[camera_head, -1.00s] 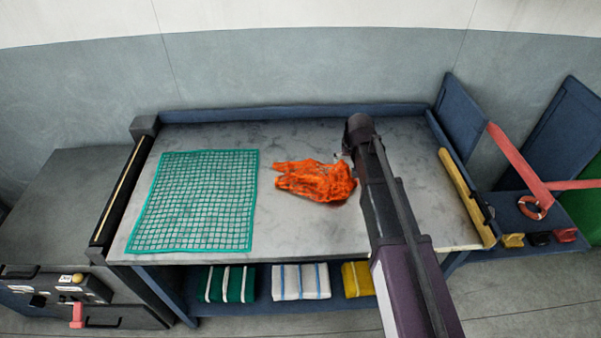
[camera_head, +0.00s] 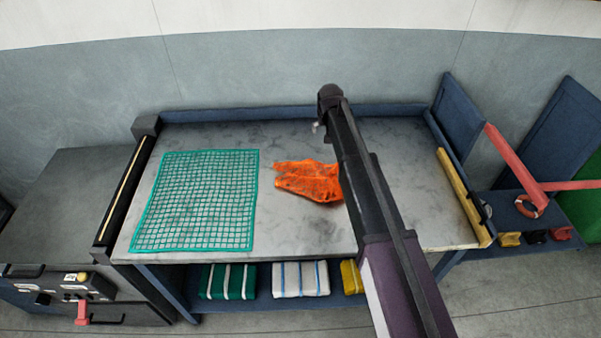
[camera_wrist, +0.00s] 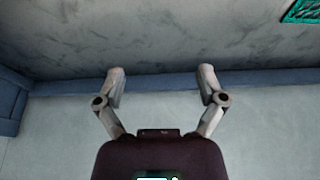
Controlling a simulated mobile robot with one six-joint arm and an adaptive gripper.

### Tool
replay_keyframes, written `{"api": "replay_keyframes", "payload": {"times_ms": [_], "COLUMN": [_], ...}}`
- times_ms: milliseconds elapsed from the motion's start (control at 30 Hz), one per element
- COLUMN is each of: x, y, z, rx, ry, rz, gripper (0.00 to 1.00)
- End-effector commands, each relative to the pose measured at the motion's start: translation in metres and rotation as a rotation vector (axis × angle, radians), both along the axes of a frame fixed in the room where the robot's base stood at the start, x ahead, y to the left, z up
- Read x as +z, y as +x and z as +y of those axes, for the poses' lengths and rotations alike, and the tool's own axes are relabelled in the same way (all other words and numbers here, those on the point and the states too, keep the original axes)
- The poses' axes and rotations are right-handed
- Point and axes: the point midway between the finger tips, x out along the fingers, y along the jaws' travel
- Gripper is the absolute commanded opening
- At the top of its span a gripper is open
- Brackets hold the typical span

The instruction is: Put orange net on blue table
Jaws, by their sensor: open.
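The orange net (camera_head: 308,181) lies crumpled on the grey top of the blue-framed table (camera_head: 290,137), right of centre. My arm hides part of its right side. The table has a blue back rim and blue legs. My gripper (camera_wrist: 160,76) is open and empty in the wrist view, with its two fingers spread wide. In the head view its fingers are mostly hidden, and a small tip (camera_head: 317,127) shows above and behind the net, apart from it. The orange net does not show in the wrist view.
A flat green net (camera_head: 195,200) covers the table's left part; its corner shows in the wrist view (camera_wrist: 303,11). A yellow bar (camera_head: 461,195) edges the right side. Folded nets (camera_head: 300,279) lie on the shelf below. A control box (camera_head: 75,288) stands left.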

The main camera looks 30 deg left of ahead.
Motion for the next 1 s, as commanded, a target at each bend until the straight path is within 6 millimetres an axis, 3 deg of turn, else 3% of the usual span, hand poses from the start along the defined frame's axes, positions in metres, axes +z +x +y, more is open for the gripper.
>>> {"api": "replay_keyframes", "payload": {"times_ms": [1000], "x": [0.027], "y": [0.063], "z": [0.13], "rx": [-0.063], "ry": [0.001], "rz": [-0.004], "gripper": [0.9]}}
